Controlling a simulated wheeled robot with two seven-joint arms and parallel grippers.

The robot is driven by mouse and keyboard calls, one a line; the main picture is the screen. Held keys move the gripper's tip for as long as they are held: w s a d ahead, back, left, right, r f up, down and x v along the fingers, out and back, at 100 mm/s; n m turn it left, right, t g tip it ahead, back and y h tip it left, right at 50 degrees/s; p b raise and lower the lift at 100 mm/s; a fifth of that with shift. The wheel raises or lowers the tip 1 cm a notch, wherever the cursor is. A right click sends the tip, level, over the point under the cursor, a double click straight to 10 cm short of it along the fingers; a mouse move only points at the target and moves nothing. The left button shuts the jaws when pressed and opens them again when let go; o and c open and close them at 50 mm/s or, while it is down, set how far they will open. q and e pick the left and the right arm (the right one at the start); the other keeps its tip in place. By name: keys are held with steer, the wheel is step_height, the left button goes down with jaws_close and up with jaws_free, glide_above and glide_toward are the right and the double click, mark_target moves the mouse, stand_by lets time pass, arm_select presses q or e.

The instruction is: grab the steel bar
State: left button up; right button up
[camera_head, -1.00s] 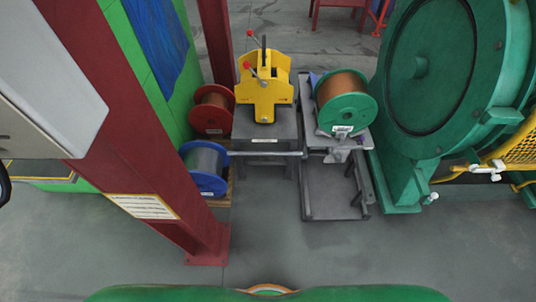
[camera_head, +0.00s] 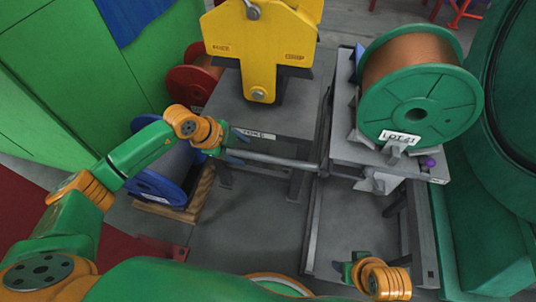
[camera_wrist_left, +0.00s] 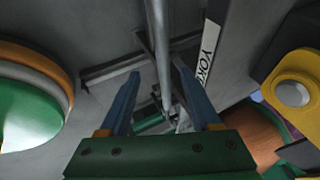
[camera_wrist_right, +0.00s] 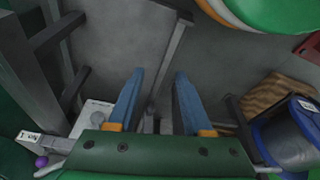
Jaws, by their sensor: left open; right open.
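The steel bar (camera_head: 275,160) is a thin grey rod lying level along the front edge of the yoke table in the head view. My left gripper (camera_head: 236,147) is at the bar's left end, with its blue fingers open. In the left wrist view the bar (camera_wrist_left: 160,50) runs lengthwise through the gap between the open fingers (camera_wrist_left: 155,85); I cannot tell whether they touch it. My right gripper (camera_head: 345,268) is low at the front right, apart from the bar. In the right wrist view its fingers (camera_wrist_right: 157,85) are open and empty.
A yellow yoke (camera_head: 262,45) stands on the grey table (camera_head: 270,118). A green spool (camera_head: 450,100) of copper wire sits on a cradle at the right. Red (camera_head: 185,80) and blue (camera_head: 160,185) spools stand at the left. A grey floor frame (camera_head: 313,225) lies below the cradle.

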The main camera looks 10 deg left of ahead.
mark_target(250, 154)
arm_select(q)
steer(key=shift+y, duration=0.3)
steer(key=f, duration=0.1)
steer(key=w+f+b, duration=0.2)
steer(key=f, duration=0.1)
steer(key=shift+d, duration=0.1)
steer(key=shift+b+x, duration=1)
steer(key=shift+x, duration=0.25)
steer(key=shift+w, duration=0.1)
jaws_close()
arm_select(e)
steer(key=w+a+r+t+y, duration=0.1)
steer(key=w+a+r+t, duration=0.1)
steer(key=w+r+t, duration=0.4)
steer(key=w+a+r+t+y, duration=0.2)
steer(key=w+r+t, duration=0.5)
steer(key=r, duration=0.5)
steer(key=shift+w+a+n, duration=0.4)
steer(key=shift+w+a, duration=0.05)
steer(key=shift+w, duration=0.4)
steer(key=shift+r, duration=0.1)
